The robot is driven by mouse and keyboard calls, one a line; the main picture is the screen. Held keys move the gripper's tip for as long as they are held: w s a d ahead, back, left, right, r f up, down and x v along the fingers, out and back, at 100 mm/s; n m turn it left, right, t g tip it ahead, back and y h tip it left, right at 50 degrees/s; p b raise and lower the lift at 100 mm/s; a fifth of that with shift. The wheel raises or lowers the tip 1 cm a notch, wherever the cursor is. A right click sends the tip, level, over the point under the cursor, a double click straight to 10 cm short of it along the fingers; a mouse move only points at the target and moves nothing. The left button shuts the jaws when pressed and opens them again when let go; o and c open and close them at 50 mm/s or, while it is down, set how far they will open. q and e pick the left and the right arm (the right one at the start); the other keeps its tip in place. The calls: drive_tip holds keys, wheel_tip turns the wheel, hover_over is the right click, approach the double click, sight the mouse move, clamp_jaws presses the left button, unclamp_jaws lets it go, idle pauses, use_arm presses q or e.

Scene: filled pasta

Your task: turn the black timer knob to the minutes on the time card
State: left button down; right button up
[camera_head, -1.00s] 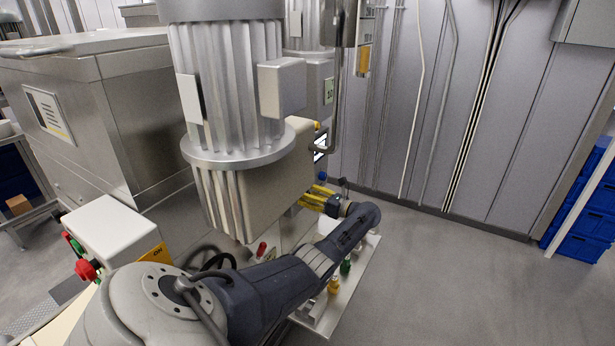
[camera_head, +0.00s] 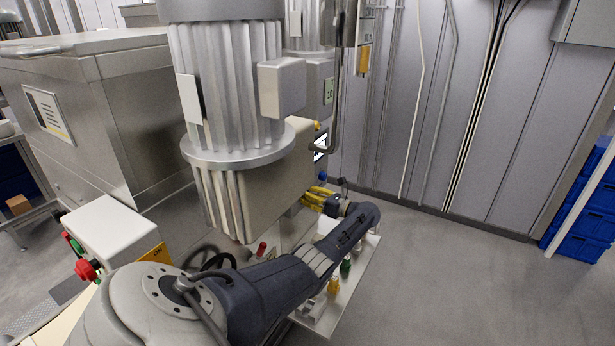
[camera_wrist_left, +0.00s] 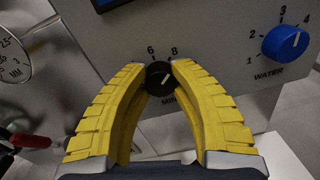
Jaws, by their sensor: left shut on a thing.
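The black timer knob (camera_wrist_left: 158,79) is on the grey panel in the left wrist view, with "6" and "8" above it and "MIN" partly showing below. Its pale mark slants up and right, roughly toward the 8. My left gripper (camera_wrist_left: 162,72) is shut on the knob, one yellow fingertip on each side. In the head view, the yellow fingers of my left gripper (camera_head: 316,196) reach the machine's panel; the knob is hidden there. A small pale card (camera_head: 328,91) on the machine column seems to read 10. My right gripper is not in view.
A blue WATER knob (camera_wrist_left: 285,43) is right of the timer knob. A red-handled lever (camera_wrist_left: 32,141) is at lower left. Several small coloured fittings sit on the metal plate (camera_head: 352,285) below. Floor at right is clear.

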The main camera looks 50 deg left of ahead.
use_arm(q)
drive_tip(key=m, duration=0.5)
drive_tip(key=shift+w+r, duration=0.1)
drive_tip(key=shift+r, duration=0.05)
drive_tip(key=shift+a+r+m, duration=0.1)
drive_tip(key=shift+r+m, duration=0.05)
drive_tip(key=shift+m, duration=1.55)
drive_tip(key=shift+w+r, duration=0.1)
drive_tip(key=c, duration=1.6)
unclamp_jaws()
drive_tip(key=shift+c, duration=0.2)
drive_tip(key=o, duration=0.6)
drive_tip(key=shift+f, duration=0.25)
drive_tip(key=shift+o, duration=0.2)
drive_tip(key=v, duration=1.2)
drive_tip(key=shift+r, duration=0.1)
